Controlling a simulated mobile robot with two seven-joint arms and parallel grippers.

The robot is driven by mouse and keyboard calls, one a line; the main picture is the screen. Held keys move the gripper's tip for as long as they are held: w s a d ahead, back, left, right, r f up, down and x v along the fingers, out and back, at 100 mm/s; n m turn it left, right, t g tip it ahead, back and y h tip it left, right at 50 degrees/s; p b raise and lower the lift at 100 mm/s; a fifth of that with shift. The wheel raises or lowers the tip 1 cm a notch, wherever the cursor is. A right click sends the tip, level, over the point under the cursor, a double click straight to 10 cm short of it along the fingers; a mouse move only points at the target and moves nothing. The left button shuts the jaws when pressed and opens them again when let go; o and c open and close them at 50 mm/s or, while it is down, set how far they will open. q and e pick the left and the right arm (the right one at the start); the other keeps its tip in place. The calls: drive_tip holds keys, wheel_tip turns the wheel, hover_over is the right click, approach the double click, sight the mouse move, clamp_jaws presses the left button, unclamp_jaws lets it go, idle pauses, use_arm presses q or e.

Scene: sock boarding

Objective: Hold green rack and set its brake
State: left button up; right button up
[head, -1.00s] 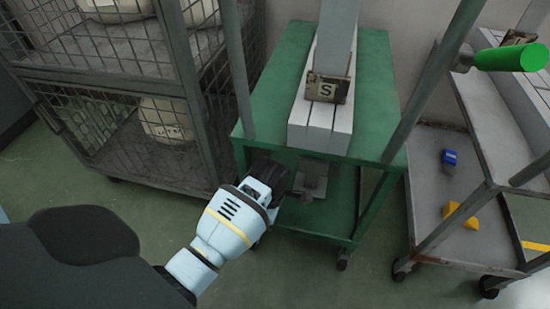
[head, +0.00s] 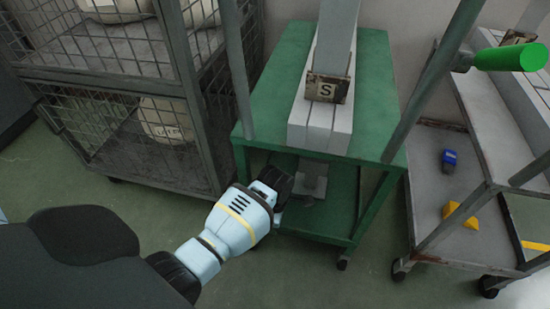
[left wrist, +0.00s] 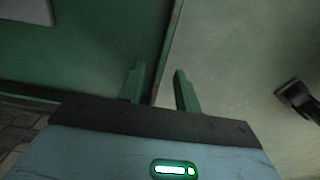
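The green rack (head: 375,75) stands against the wall in the middle of the head view, with a lower green shelf and casters below. A caster (head: 343,262) shows under its front right leg. My left gripper (head: 284,186) is at the front of the rack, below the top shelf's front edge. In the left wrist view its two fingers (left wrist: 160,82) are apart, with a green rack edge (left wrist: 170,50) showing beyond and between them. I cannot tell whether they touch it. A dark caster-like part (left wrist: 298,98) shows at the right there. My right gripper is out of view.
A wire mesh cage cart (head: 120,75) stands close on the left. A grey cart (head: 435,220) with blue and yellow items is on the right. Floor in front is clear.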

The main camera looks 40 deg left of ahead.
use_arm(q)
drive_tip(key=shift+f, duration=0.55)
clamp_jaws()
idle(1.1)
